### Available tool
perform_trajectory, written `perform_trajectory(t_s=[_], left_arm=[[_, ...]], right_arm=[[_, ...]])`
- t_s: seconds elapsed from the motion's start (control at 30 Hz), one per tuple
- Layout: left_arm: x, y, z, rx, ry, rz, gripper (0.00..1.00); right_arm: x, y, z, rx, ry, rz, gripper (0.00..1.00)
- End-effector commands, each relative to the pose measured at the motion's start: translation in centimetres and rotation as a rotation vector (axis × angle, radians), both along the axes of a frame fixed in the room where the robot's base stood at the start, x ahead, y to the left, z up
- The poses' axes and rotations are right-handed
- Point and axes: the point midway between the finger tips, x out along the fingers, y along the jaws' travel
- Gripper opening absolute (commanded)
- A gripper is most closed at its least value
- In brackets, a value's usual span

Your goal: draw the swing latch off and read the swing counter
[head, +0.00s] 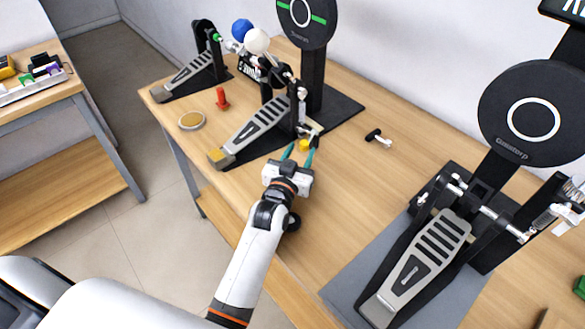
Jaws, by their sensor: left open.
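My left gripper (301,149) reaches in over the table's front edge, its two teal fingers apart. A small yellow knob (304,146) shows between or just beyond the fingertips, low beside the middle pedal (258,122); I cannot tell whether a finger touches it. It may be part of the swing latch, which I cannot clearly identify. A small dark box with light marks (247,67), perhaps the swing counter, sits behind the middle pedal, partly hidden by the beater parts; its marks are too small to read. My right gripper is out of view.
Round black mesh pads stand above the middle pedal (306,14) and right pedal (532,114). Another pedal (185,74) stands at the far left. A red peg (222,98), a round gold disc (192,121) and a black-and-white piece (376,136) lie on the wooden table (345,185).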

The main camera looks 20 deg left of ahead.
Motion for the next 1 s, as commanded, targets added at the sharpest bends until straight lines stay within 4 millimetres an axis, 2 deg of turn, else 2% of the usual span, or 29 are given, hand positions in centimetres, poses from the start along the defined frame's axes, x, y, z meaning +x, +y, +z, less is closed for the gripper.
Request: perform_trajectory(t_s=[0.03,0.1,0.3,0.47,0.7,0.87,0.97,1.0], left_arm=[[-1.3,-0.1,-0.2,-0.001,0.003,0.000,0.42],[-2.7,-0.1,-0.2,0.000,0.002,0.000,0.42],[-5.7,-0.2,-0.1,-0.001,0.001,0.000,0.42],[-6.6,-0.2,0.0,-0.001,0.000,-0.001,0.42],[-6.7,-0.2,0.0,-0.001,0.000,-0.001,0.42],[-6.7,0.0,-0.1,-0.058,-0.001,-0.007,0.18],[-6.8,0.4,-0.5,-0.223,0.002,-0.027,0.01],[-6.9,0.6,-0.6,-0.321,0.004,-0.041,0.00]], right_arm=[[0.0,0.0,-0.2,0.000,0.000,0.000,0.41],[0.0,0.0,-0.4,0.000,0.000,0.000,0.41],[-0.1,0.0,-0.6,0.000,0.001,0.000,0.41],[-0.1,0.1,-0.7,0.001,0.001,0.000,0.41],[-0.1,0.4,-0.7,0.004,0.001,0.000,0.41],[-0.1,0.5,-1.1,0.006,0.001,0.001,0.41],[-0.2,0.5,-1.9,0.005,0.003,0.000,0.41],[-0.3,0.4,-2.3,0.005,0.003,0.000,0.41]])
